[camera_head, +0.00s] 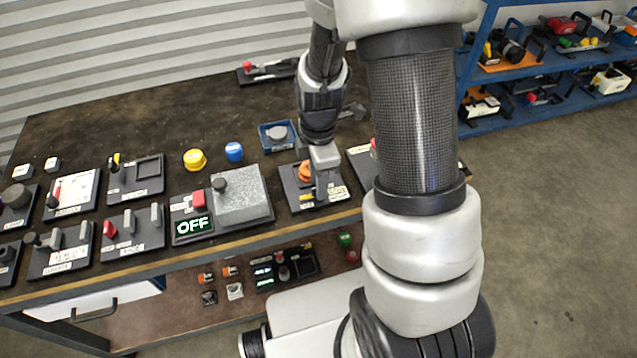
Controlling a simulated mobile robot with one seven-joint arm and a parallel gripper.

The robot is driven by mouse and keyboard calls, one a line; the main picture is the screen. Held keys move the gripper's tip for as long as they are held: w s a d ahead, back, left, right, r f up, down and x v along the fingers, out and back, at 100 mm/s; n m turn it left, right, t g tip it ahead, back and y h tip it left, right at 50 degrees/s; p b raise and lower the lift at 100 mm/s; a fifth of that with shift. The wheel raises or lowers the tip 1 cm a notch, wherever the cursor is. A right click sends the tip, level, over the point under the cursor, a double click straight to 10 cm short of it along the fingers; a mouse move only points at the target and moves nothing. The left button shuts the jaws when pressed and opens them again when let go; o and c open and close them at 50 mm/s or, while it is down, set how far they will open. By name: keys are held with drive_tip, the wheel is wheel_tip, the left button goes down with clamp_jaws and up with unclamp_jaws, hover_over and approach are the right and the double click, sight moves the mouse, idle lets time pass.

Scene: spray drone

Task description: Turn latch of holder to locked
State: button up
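Just beneath my gripper (322,172) is a dark base plate (300,202) with pale labels near the right of the bench. It carries an orange round part (304,172). I take this unit to be the holder. My gripper points down over the plate, right beside the orange part. A grey finger block shows, but the gap between the fingertips is too small to make out. The latch cannot be told apart from the gripper, and its position is unclear. Whether the gripper touches it is also unclear.
A device with a grey block (242,195) and an "OFF" display (193,226) stands left of the plate. A blue tray (278,135) lies behind it. Several other panels fill the bench's left side. My arm hides the bench's right end. A blue shelf (470,75) stands at the right.

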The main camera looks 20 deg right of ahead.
drive_tip(key=shift+f, duration=0.3)
clamp_jaws()
